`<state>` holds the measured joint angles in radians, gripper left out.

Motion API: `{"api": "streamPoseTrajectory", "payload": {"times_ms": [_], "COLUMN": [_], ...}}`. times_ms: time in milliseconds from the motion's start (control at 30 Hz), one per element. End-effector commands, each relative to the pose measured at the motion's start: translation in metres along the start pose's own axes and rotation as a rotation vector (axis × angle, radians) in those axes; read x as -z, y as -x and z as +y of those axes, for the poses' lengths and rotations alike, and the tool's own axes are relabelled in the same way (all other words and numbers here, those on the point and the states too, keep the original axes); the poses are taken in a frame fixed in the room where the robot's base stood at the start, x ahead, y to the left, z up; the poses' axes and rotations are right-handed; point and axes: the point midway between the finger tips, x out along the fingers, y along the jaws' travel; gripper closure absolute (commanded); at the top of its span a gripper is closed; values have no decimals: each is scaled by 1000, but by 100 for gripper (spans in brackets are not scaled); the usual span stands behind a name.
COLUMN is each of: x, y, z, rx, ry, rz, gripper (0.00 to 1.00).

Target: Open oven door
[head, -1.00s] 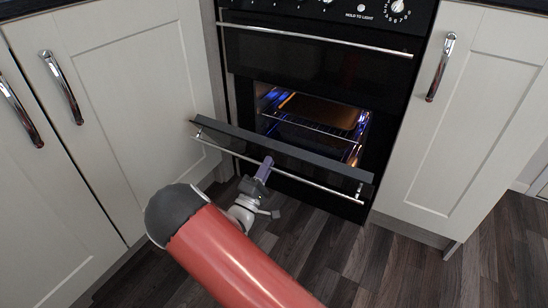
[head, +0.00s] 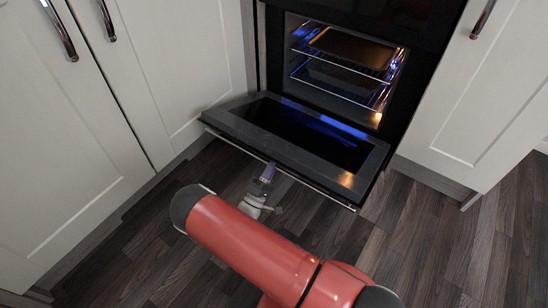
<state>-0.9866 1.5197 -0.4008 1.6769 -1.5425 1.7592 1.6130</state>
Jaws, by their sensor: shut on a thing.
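The oven door (head: 365,165) is hinged down at its bottom edge and lies wide open, close to level, with its inner glass facing up. The silver handle bar (head: 312,184) runs along the door's outer edge, low over the floor. My gripper (head: 268,171) is at that bar, left of its middle, and is shut on it. The fingertips are partly hidden at the bar. The lit oven cavity (head: 291,60) shows behind the door, with wire racks and a brown tray (head: 350,46) inside.
White cupboards with chrome handles stand left (head: 60,150) and right (head: 500,90) of the oven. The left cupboard front is close to the door's left corner. The dark wood floor (head: 420,240) is clear in front and to the right.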

Motion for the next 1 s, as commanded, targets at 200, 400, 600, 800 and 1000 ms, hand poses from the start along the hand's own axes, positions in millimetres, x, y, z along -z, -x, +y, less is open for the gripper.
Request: {"api": "streamPoseTrajectory", "payload": {"times_ms": [200, 400, 600, 800, 1000], "x": [0, 0, 0, 0, 1], "y": [2, 2, 2, 2, 3], "z": [-6, -6, -6, -5, -4], "rx": [-16, -16, -16, -18, -20], "ry": [0, -1, -1, -1, -2], "rz": [0, -1, -1, -1, 0], "gripper": [100, 100, 80, 73, 73]}}
